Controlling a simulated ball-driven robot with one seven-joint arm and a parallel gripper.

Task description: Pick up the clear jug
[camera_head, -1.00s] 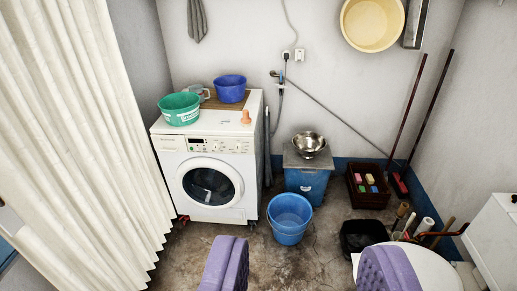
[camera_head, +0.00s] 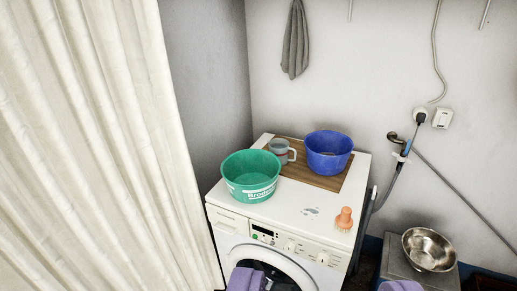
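The clear jug (camera_head: 279,150) stands on a wooden board (camera_head: 318,181) on top of the white washing machine (camera_head: 290,213). It looks greyish and see-through, with its handle to the right. The green basin (camera_head: 251,180) is in front of it and to the left, and hides part of its lower side. The blue basin (camera_head: 328,154) stands to its right. My gripper (camera_head: 324,284) shows only as two purple fingertips at the bottom edge, wide apart. It is open and empty, well short of the jug in the picture.
An orange-handled brush (camera_head: 344,219) stands near the machine's right edge. A metal bowl (camera_head: 429,249) sits on a grey lid at the lower right. A cream curtain (camera_head: 90,150) fills the left side. A grey cloth (camera_head: 295,40) hangs on the wall above.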

